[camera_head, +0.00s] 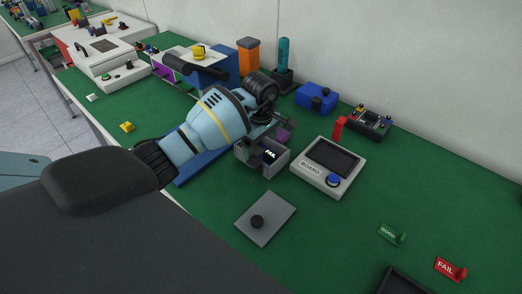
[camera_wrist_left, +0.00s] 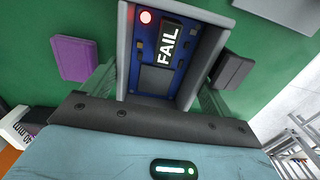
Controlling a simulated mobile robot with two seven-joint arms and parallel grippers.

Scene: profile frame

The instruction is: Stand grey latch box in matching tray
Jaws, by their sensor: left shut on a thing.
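A grey open-topped box (camera_head: 274,167) shows under my left gripper in the head view. In the left wrist view the grey box (camera_wrist_left: 126,45) has a blue board inside with a lit red lamp and a black "FAIL" label (camera_wrist_left: 169,45). My left gripper (camera_head: 268,143) is shut on this box, with a finger at each side. A dark block (camera_wrist_left: 232,70) is at the box's right side in the wrist view. A dark tray (camera_head: 404,282) is cut off at the bottom of the head view; I cannot tell if it matches. My right gripper is not seen.
A grey plate with a black knob (camera_head: 281,213) lies in front of the box. A "BOARD" device (camera_head: 312,173) stands close on the right. A purple block (camera_wrist_left: 75,58) is beside the box. "GOOD" (camera_head: 389,233) and "FAIL" (camera_head: 447,267) signs stand right. Green table between is clear.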

